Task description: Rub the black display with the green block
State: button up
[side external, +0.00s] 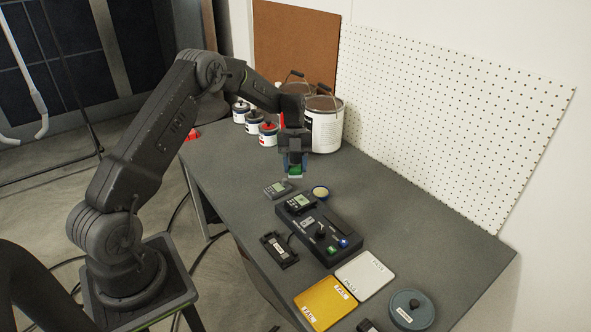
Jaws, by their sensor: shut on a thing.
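My gripper (294,163) points down above the back part of the grey table and is shut on the green block (296,171). Only a small part of the block shows between the fingers. A black unit with a small display (300,203) sits at the back end of a long black box, a little in front of my gripper. A grey unit with a small display (278,189) lies on the table, in front and to the left of the block. The block appears to be above both units; the exact gap is hard to tell.
The black box (323,243) carries a knob, a green button and a blue light. A small round tin (320,192) is beside it. A black holder (279,250), yellow FAIL card (325,302) and white card (364,275) lie nearer. Paint cans (323,130) stand behind; the right side is clear.

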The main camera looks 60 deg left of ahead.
aim_at(295, 198)
jog(key=shift+a+f+m+g+y, duration=0.15)
jog(key=shift+m+g+y, duration=0.2)
jog(key=shift+m, duration=0.85)
jog(key=shift+f, duration=3.55)
jog(key=shift+d+f, duration=0.2)
jog(key=shift+f, duration=0.15)
jog(key=d, duration=0.5)
jog(key=shift+d+f, duration=0.15)
jog(key=shift+d, duration=0.2)
jog(key=shift+c, duration=0.4)
jog(key=shift+a, duration=2.75)
jog(key=shift+a+r, duration=0.2)
jog(key=shift+r, duration=0.15)
jog(key=shift+a+r, duration=0.1)
jog(key=shift+r, duration=3.8)
jog(key=shift+a, duration=0.1)
